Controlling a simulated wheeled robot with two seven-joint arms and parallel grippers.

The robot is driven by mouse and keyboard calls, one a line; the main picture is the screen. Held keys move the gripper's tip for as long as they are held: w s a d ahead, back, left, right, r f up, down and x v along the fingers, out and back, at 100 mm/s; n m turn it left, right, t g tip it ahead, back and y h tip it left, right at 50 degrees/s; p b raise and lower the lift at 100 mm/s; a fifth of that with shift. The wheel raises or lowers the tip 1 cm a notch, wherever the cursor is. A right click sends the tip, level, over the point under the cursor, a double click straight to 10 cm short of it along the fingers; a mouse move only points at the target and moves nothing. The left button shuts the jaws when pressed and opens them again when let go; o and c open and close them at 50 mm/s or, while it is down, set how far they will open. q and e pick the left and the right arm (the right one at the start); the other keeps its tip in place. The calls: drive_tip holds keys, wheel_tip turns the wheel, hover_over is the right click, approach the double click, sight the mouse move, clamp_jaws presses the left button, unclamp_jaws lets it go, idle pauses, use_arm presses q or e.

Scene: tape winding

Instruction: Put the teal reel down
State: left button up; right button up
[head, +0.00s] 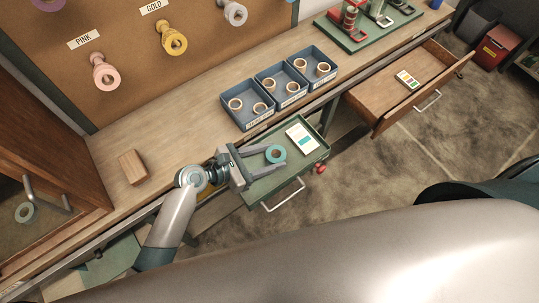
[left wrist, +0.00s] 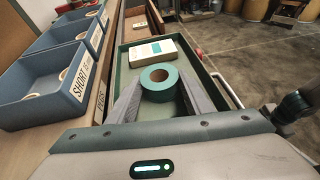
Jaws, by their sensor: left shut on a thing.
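The teal reel (head: 270,158) is a ring of teal tape with a pale core; it also shows in the left wrist view (left wrist: 160,92). My left gripper (head: 268,157) is shut on it, with one grey finger on each side. The reel is lying flat, over or in the open green drawer (head: 268,187); whether it touches the drawer floor I cannot tell. A white card box (head: 302,139) with a teal mark lies in the drawer's far part, beyond the reel; it also shows in the left wrist view (left wrist: 152,50). My right gripper is not in view.
Three blue bins (head: 245,122) with tan rings stand on the wooden bench behind the drawer. A wood block (head: 133,167) lies on the bench at left. A second open wooden drawer (head: 384,103) holds another card. Pegs with coloured reels line the board above.

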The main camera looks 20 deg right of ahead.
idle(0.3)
use_arm(q)
drive_tip(key=o, duration=1.1)
drive_tip(key=shift+f, duration=0.1)
drive_tip(key=b+v, duration=0.1)
drive_tip(key=v, duration=1)
drive_tip(key=shift+a+b, duration=0.1)
drive_tip(key=shift+b, duration=0.2)
drive_tip(key=shift+a, duration=0.4)
drive_tip(key=shift+r, duration=0.25)
